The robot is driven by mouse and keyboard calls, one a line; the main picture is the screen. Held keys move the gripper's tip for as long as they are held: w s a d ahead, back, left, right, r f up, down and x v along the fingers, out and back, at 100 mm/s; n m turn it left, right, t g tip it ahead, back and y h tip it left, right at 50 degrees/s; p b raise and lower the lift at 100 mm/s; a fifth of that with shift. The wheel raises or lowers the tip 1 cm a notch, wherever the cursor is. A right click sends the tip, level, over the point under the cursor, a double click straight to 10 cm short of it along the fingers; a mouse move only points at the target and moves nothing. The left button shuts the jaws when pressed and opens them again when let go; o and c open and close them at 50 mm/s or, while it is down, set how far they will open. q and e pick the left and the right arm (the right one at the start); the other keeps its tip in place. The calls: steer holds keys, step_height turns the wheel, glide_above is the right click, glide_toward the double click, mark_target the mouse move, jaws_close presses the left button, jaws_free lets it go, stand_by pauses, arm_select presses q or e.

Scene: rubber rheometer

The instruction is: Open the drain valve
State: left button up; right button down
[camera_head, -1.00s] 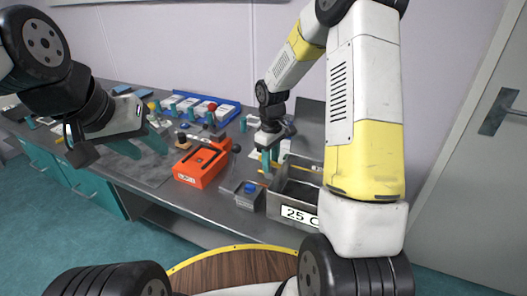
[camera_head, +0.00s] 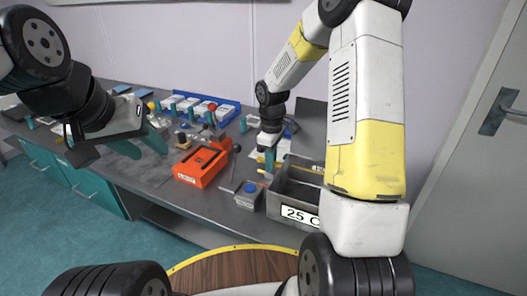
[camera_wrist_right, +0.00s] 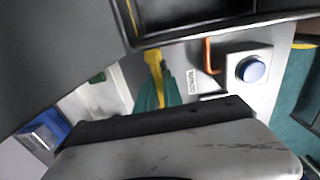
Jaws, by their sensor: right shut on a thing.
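The drain valve's yellow lever (camera_wrist_right: 155,72) shows in the right wrist view, beside the dark wall of the bath. A bent copper pipe (camera_wrist_right: 208,56) and a small label (camera_wrist_right: 192,82) are to its right. My right gripper (camera_wrist_right: 157,92) has its teal fingers closed around the lever. In the head view, my right gripper (camera_head: 268,163) points down at the left side of the metal bath (camera_head: 307,199) marked "25 C". A bit of yellow (camera_head: 262,171) shows by its fingertips; the rest is hidden. My left gripper (camera_head: 139,147) is open and empty above the left part of the bench.
A box with a blue button (camera_head: 249,188) stands just left of the bath; the button (camera_wrist_right: 251,70) also shows in the wrist view. An orange device (camera_head: 200,166) with a dark lever stands further left. A blue tray (camera_head: 206,107) lies behind. The bench front left is fairly clear.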

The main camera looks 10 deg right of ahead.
steer(key=c, duration=1.5)
jaws_free()
step_height(320, 180, up, 7)
steer(key=shift+r, duration=0.4)
